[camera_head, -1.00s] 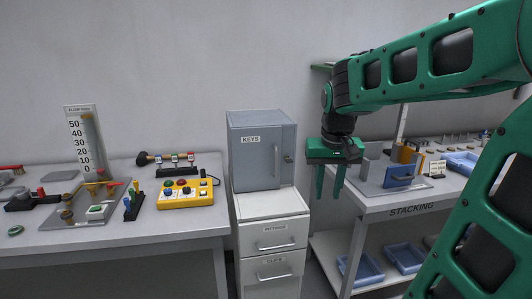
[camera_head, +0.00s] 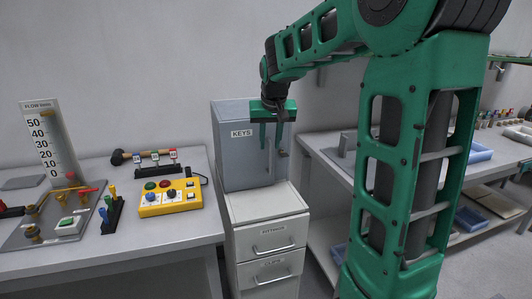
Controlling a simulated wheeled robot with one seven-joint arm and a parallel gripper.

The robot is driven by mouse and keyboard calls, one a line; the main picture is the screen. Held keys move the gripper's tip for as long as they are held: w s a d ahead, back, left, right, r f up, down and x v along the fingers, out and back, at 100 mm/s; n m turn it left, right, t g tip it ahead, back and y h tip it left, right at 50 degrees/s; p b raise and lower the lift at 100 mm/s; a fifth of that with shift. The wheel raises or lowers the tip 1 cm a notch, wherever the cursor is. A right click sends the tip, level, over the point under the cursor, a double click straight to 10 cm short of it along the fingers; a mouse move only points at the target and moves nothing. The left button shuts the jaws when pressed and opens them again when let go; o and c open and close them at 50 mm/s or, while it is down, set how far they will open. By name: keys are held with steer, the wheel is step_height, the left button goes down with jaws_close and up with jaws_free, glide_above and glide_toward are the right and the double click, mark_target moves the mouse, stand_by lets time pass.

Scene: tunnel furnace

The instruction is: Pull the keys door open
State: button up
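The grey keys cabinet (camera_head: 232,150) stands on the white drawer unit, with its KEYS label at the upper left of the front. Its door (camera_head: 245,172) looks shut. My gripper (camera_head: 270,148) points down in front of the upper right of the door. Its two green fingers are apart, over the area of the vertical door handle. The handle is mostly hidden behind the fingers, so I cannot tell whether they are around it or in front of it. A small lock shows at the door's right edge.
The drawer unit (camera_head: 262,208) below has two handled drawers. A bench (camera_head: 110,250) on the left carries a yellow button box (camera_head: 169,198) and a flow gauge (camera_head: 50,140). My arm hides much of the stacking bench (camera_head: 325,160) on the right.

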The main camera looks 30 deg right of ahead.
mark_target(271, 148)
steer(key=shift+x, duration=2.3)
steer(key=shift+d, duration=0.15)
jaws_close()
steer(key=shift+s, duration=0.1)
